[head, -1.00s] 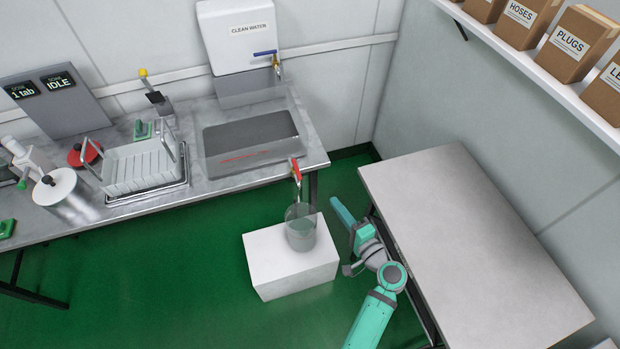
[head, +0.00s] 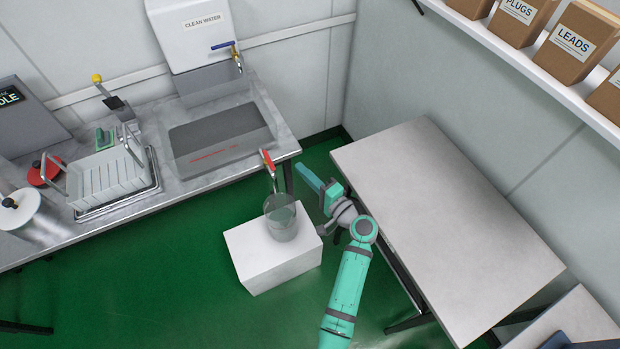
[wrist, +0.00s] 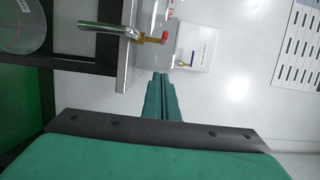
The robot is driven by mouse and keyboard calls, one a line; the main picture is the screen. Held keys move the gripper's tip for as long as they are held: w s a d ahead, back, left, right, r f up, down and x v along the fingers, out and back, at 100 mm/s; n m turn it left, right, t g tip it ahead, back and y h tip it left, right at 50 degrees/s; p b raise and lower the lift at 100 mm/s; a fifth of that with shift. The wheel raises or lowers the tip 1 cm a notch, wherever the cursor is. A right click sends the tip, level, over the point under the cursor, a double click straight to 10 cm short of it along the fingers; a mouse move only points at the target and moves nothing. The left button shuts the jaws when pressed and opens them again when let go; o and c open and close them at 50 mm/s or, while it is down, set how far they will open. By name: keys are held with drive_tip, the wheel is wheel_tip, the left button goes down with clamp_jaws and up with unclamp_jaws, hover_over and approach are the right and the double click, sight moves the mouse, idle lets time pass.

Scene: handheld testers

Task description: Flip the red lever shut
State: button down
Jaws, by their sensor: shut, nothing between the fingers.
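The red lever (head: 267,160) sits on a valve at the front right corner of the sink counter, above a clear beaker (head: 281,222). The wrist view shows the lever's red end (wrist: 165,38) beside a brass fitting and a metal spout (wrist: 105,28). My gripper (head: 300,166) is shut and empty, a short way right of the lever in the head view. Its fingertips also show in the wrist view (wrist: 161,76), apart from the lever.
The beaker stands on a white block (head: 262,264) on the green floor. A bare grey table (head: 440,210) lies right of my arm. The clean water tank (head: 195,30) with a blue-handled tap (head: 235,50) is behind the sink (head: 222,140).

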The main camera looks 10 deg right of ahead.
sight(269, 163)
drive_tip(key=w+a, duration=0.2)
drive_tip(key=a, duration=0.4)
drive_tip(key=shift+w, duration=0.15)
idle(0.4)
